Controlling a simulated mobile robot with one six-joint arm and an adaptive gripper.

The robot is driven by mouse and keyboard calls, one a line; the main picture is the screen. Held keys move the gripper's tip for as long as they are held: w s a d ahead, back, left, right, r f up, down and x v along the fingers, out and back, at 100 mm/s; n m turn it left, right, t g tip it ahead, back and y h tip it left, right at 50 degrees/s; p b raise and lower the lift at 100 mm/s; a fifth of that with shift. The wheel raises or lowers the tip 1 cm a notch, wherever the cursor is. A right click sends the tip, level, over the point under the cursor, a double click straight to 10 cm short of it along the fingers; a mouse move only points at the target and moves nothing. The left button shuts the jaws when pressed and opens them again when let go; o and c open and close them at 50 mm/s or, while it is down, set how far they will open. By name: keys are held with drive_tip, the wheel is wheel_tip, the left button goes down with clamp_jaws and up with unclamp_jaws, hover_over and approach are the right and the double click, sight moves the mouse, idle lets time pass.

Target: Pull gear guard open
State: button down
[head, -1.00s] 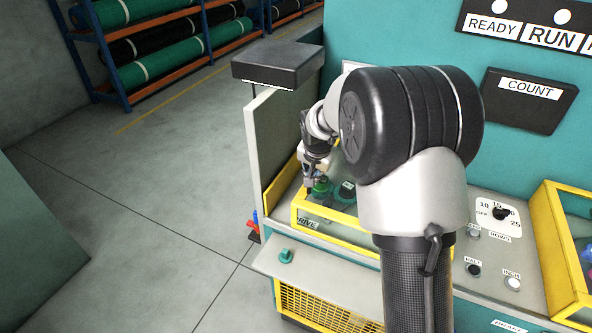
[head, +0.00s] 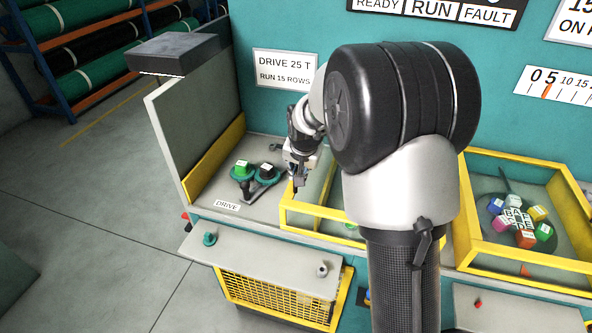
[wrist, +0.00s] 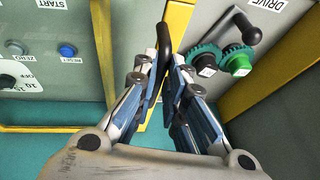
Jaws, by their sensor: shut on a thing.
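The gear guard (head: 318,225) is a yellow-framed cover that stands to the right of the drive gears in the head view. Its yellow edge (wrist: 172,42) also shows in the wrist view, with a black handle (wrist: 154,84) on it. My gripper (head: 297,184) is at the guard's left end, shut on the handle. In the wrist view my gripper (wrist: 166,62) has its fingers close around the handle. The green gear (head: 242,170) and the dark-topped gear (head: 267,171) lie uncovered on the drive bay floor. My arm hides part of the guard.
A grey upright panel with a yellow lower strip (head: 214,160) bounds the drive bay on the left. A grey ledge with a teal knob (head: 209,239) runs in front. A second yellow-framed bay (head: 525,267) with coloured blocks stands at right.

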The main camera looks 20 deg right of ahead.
drive_tip(key=c, duration=1.7)
unclamp_jaws()
drive_tip(key=shift+o, duration=0.2)
drive_tip(key=v, duration=1.2)
drive_tip(key=shift+r, duration=0.1)
drive_tip(key=s+a+r+n, duration=0.2)
drive_tip(key=s, duration=0.6)
drive_tip(key=s+a+r+n, duration=0.2)
drive_tip(key=s+a, duration=0.1)
drive_tip(key=s, duration=0.4)
drive_tip(key=s+a+f+n, duration=0.1)
drive_tip(key=s, duration=0.6)
drive_tip(key=s+a+f+n+y+b, duration=0.1)
drive_tip(key=s+f+n, duration=0.1)
drive_tip(key=s, duration=0.6)
drive_tip(key=shift+s+f+n, duration=0.15)
drive_tip(key=shift+s+n, duration=0.15)
